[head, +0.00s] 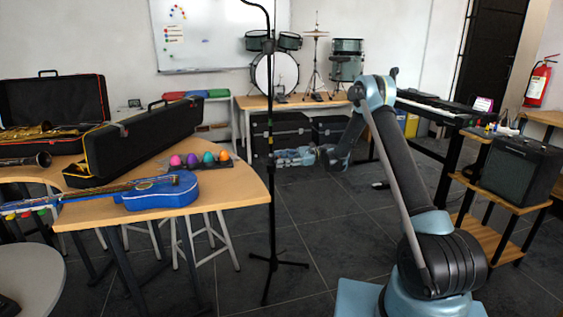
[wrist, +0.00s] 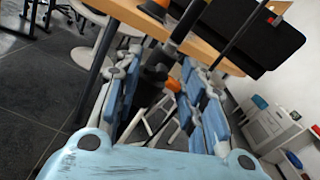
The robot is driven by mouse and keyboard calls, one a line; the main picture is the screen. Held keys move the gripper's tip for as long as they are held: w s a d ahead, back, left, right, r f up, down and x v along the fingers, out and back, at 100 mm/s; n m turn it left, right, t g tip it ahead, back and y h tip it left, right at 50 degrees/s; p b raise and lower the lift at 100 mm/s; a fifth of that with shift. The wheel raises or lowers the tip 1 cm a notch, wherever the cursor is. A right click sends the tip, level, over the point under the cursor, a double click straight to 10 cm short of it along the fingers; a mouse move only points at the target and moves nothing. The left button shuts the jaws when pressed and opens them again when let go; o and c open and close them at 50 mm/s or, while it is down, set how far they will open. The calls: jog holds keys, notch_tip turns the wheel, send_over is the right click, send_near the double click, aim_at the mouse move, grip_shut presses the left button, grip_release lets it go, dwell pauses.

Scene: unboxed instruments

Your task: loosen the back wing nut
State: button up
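A black microphone stand (head: 271,205) stands upright on the floor in the middle of the head view. My gripper (head: 280,158) is level with the middle of its pole, reaching in from the right. In the wrist view my gripper (wrist: 163,64) is open, its blue-padded fingers apart. The dark pole (wrist: 187,22) and a black fitting (wrist: 154,74) show between them. A small orange piece (wrist: 172,84) sits beside the fitting, near the right finger; it may be a wing nut, but I cannot tell whether it is touched. No wing nut is clear in the head view.
A wooden table (head: 236,188) at left holds a blue guitar (head: 165,192), instrument cases and coloured egg shapes. A drum kit (head: 275,72) stands at the back. An amplifier (head: 519,168) is on a shelf at right. Floor (head: 330,240) around the stand's feet is clear.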

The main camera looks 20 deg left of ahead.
jog(key=c, duration=0.7)
jog(key=shift+n, duration=0.3)
jog(key=n, duration=2.1)
jog(key=shift+s+n, duration=0.15)
jog(key=shift+n, duration=0.15)
